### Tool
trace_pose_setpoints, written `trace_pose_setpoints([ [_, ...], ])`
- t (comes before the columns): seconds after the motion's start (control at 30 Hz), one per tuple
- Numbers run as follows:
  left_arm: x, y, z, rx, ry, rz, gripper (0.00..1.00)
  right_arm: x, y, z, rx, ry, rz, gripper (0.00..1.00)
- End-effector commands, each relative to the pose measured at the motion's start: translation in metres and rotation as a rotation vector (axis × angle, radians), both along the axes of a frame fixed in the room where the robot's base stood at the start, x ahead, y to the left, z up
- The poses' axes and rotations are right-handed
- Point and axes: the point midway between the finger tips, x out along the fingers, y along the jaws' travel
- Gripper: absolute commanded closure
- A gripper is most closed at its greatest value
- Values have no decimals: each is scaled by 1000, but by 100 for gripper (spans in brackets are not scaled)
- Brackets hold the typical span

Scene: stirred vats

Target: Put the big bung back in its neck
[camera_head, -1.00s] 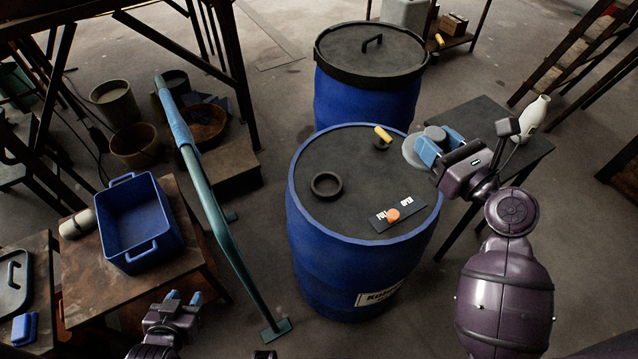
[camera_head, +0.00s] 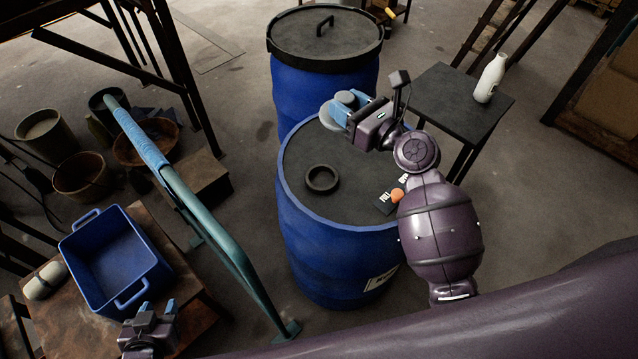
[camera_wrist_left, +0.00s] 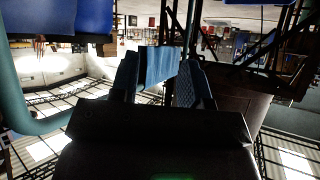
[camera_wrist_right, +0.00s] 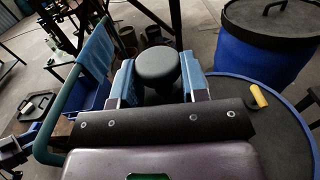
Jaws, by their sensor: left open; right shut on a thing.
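The big bung (camera_head: 341,108), a grey disc with a knob, is held by my right gripper (camera_head: 352,104) above the far part of the near blue drum's lid. In the right wrist view the dark bung (camera_wrist_right: 157,68) sits between the blue fingers. The big neck (camera_head: 321,180) is an open black ring on the lid of the blue drum (camera_head: 325,260), nearer and to the left of the bung. My left gripper (camera_head: 156,308) is open and empty at the lower left, by the blue tub. Its spread fingers show in the left wrist view (camera_wrist_left: 165,75).
A second blue drum (camera_head: 325,90) with a black handled lid stands behind. A teal rail (camera_head: 200,210) runs left of the near drum. A blue tub (camera_head: 75,250) stands on a wooden table. A white bottle (camera_head: 489,78) stands on a dark table (camera_head: 450,105). An orange knob (camera_head: 397,195) sits on the lid.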

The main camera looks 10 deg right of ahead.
Motion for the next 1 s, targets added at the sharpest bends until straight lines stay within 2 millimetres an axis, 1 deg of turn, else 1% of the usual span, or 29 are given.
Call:
trace_pose_setpoints([
  [0.03, 3, -1, -4, -1, -10, -2, 57, 12, 9, -12, -7, 0, 11, 83],
  [0.1, 7, -1, -2, 0, -22, -3, 57, 23, 18, -22, -11, 4, 18, 83],
  [0.2, 10, -2, -2, 0, -29, -5, 57, 34, 27, -31, -16, 5, 23, 83],
  [0.27, 10, -2, -4, 0, -29, -5, 57, 37, 29, -37, -19, 7, 24, 83],
  [0.37, 10, -2, -10, -1, -26, -6, 57, 39, 30, -51, -22, 7, 25, 83],
  [0.57, 9, -3, -31, -1, -19, -6, 57, 38, 30, -96, -21, 11, 24, 83],
  [0.7, 6, -3, -51, -1, -6, -6, 57, 38, 30, -128, -21, 12, 23, 83],
  [0.9, 0, -3, -82, -1, 19, -7, 57, 38, 30, -166, -20, 12, 23, 83],
  [1.0, -4, -3, -95, -1, 33, -6, 57, 38, 30, -181, -19, 13, 24, 83],
])
